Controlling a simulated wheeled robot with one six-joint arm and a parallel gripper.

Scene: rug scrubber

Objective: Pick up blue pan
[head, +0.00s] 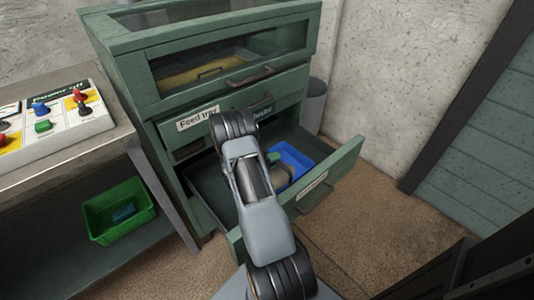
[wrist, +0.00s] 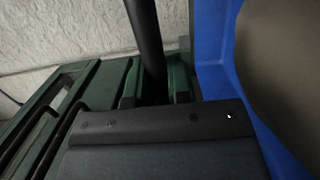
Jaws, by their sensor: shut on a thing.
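The blue pan (head: 297,157) lies in the open drawer of the green cabinet, partly hidden by my arm in the head view. In the wrist view its blue rim (wrist: 211,60) is close on the right, around a tan-grey surface. I cannot tell whether the rod belongs to the pan.
The open drawer's front panel (head: 335,180) stands out over the brown floor. The green cabinet (head: 125,60) rises behind. A bench on the left holds a board with coloured pieces (head: 45,120), and a green bin (head: 118,215) sits below. The floor at right (head: 400,225) is clear.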

